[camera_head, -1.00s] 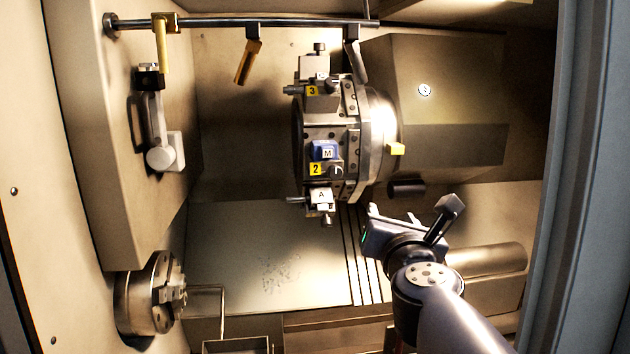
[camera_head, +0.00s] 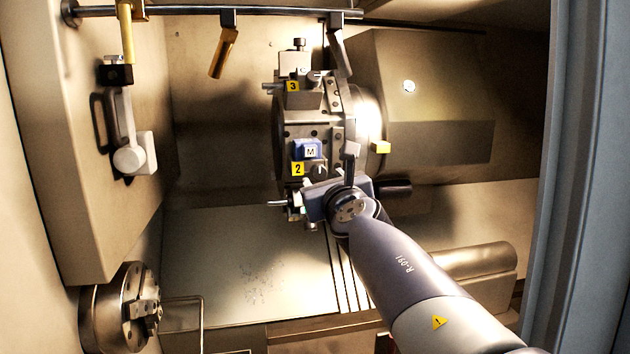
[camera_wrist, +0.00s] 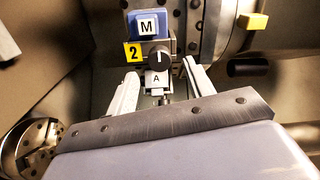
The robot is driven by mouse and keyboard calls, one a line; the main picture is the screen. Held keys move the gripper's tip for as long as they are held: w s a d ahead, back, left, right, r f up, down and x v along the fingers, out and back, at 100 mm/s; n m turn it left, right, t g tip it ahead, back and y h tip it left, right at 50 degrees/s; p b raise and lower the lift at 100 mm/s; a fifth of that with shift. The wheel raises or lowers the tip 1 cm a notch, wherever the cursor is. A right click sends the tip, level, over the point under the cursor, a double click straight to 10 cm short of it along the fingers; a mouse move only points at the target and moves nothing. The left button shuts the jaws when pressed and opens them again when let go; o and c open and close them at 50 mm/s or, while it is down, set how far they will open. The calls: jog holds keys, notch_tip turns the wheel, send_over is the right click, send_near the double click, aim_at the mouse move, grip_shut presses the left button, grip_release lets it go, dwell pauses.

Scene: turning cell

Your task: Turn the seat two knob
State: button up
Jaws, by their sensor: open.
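The yellow seat two label (camera_head: 297,169) is on the turret (camera_head: 283,148), below a blue block marked M (camera_head: 311,151). In the wrist view the label (camera_wrist: 133,53) is just left of the seat two knob (camera_wrist: 159,57), which is dark and round with a white line standing nearly upright. Below the knob is a light block marked A (camera_wrist: 157,79). My gripper (camera_wrist: 160,68) is open, with one finger on each side of the block A and the knob near the fingertips. I see no contact. In the head view my wrist partly hides this spot.
A yellow seat three label (camera_head: 292,86) and its holder are higher on the turret. A chuck (camera_head: 128,308) is at lower left. A rail (camera_head: 240,11) with hanging arms crosses the top. A yellow block (camera_head: 380,147) and a dark cylinder (camera_head: 394,188) stick out at right.

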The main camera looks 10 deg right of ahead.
aim_at(320, 174)
jog(key=shift+w, duration=1.65)
jog(key=c, duration=1)
jog(key=shift+o, duration=0.2)
